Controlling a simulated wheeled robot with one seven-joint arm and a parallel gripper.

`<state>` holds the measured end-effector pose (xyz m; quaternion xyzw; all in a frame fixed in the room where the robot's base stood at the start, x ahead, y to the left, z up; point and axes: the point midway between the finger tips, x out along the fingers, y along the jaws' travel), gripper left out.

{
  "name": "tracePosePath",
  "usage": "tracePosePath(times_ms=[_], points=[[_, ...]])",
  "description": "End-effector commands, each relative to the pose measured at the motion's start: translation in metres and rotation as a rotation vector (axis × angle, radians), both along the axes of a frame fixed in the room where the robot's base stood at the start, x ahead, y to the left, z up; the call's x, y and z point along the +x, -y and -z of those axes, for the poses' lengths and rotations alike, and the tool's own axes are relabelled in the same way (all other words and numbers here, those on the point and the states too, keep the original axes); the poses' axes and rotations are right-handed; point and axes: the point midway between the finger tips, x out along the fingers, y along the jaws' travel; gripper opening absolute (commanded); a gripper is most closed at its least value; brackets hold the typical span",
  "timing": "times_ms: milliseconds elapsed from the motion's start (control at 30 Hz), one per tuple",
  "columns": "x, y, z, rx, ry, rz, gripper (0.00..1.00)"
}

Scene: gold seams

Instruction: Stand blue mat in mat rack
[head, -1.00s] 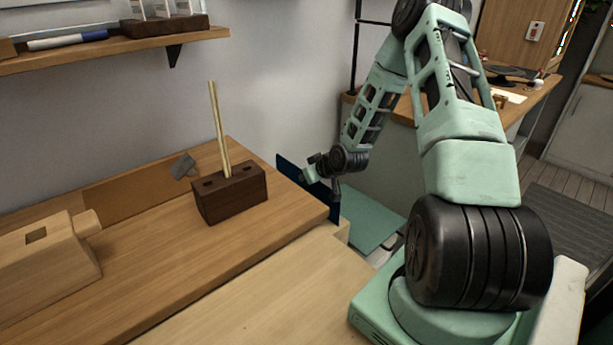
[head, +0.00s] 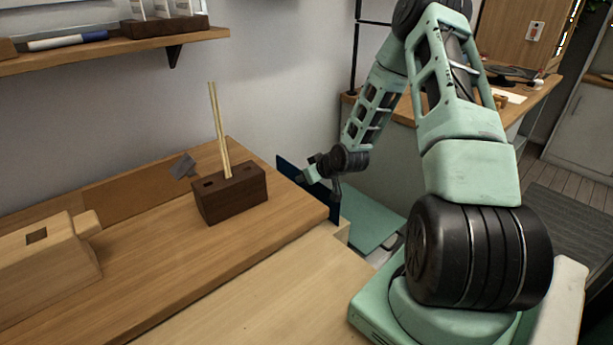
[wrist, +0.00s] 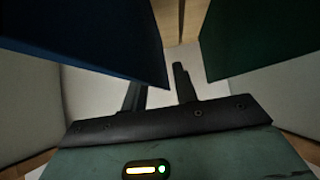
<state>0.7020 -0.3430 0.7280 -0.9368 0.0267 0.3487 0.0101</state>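The blue mat (head: 286,168) stands upright along the right end of the wooden counter in the head view. In the wrist view it is a dark blue panel (wrist: 85,35) at upper left, its lower corner overlapping one finger. My gripper (wrist: 160,85) has its two fingers apart with a pale gap between them, and I see nothing clamped there. In the head view my gripper (head: 324,176) is right beside the blue mat, covering part of it. A light wooden piece (head: 343,231) shows below the mat's near corner; I cannot tell whether it is the mat rack.
A dark green panel (wrist: 262,35) stands at right in the wrist view. A dark brown block (head: 235,197) with pale sticks (head: 219,130) and a light wooden block (head: 45,260) sit on the counter (head: 190,250). A flat teal surface (head: 370,220) lies lower, right of the counter.

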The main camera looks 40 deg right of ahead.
Motion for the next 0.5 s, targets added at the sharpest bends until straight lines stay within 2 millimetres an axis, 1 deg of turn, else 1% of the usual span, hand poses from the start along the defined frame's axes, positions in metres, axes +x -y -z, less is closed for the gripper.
tracePosePath(times_ms=[100, 500], points=[[-0.007, 0.0, -0.009, -0.001, -0.001, 0.001, 0.29], [-0.03, -0.001, -0.029, -0.001, -0.001, 0.001, 0.29]])
